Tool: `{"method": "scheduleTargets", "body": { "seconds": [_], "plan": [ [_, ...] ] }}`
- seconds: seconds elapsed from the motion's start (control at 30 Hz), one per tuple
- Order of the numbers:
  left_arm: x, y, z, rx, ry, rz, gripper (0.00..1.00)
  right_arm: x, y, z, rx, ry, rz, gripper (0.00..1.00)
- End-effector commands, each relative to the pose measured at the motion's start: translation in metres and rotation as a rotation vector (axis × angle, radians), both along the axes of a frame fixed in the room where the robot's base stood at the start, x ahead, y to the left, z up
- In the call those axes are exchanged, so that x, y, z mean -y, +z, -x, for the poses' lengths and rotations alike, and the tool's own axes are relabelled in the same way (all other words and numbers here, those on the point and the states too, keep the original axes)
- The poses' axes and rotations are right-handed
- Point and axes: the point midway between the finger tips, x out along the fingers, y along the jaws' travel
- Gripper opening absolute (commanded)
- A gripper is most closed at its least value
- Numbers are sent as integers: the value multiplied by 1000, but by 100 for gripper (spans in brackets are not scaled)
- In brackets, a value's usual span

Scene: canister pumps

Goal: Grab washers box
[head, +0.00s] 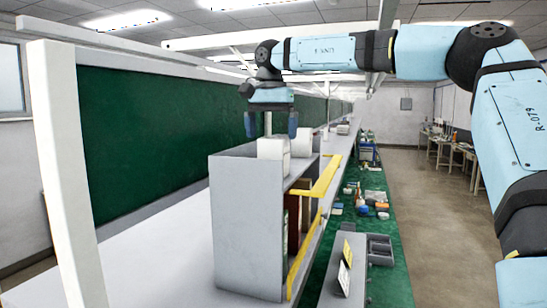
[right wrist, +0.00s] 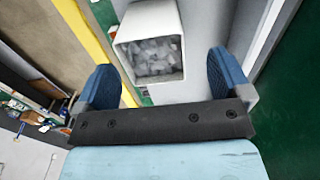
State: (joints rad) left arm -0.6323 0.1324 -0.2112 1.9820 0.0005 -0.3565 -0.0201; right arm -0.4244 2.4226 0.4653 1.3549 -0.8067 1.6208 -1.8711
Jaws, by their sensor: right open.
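A white box (head: 272,148) stands on top of the grey shelf unit (head: 246,218). In the right wrist view an open white box (right wrist: 122,38) holds many small grey pieces (right wrist: 155,57), which look like washers. My right gripper (head: 271,126) points down just above the white box in the head view, its blue fingers spread wide. In the right wrist view the open gripper (right wrist: 163,80) has the box ahead, between the lines of its fingers and not gripped. My left gripper is not in view.
A second white box (head: 301,143) stands close behind the first. A yellow rail (head: 325,178) runs along the shelf's right side. A green mat (head: 390,240) with small parts and grey bins (head: 380,248) lies to the right. The white bench (head: 165,240) left of the shelf is clear.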

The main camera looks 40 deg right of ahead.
Motion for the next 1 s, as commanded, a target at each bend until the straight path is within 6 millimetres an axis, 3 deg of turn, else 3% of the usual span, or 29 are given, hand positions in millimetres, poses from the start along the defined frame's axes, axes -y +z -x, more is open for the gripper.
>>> {"method": "scheduleTargets", "body": {
  "seconds": [0.33,0.63,0.67,0.9,0.93,1.0],
  "plan": [
    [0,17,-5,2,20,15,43,3,-44,5,-2,1,0,96],
    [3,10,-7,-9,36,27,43,3,-52,4,0,-1,0,96],
    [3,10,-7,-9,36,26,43,3,-52,4,0,-1,0,93],
    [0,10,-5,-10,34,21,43,3,-51,4,0,0,0,38],
    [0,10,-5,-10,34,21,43,3,-51,4,0,0,0,34],
    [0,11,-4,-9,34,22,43,3,-51,4,1,0,0,34]
  ]
}}
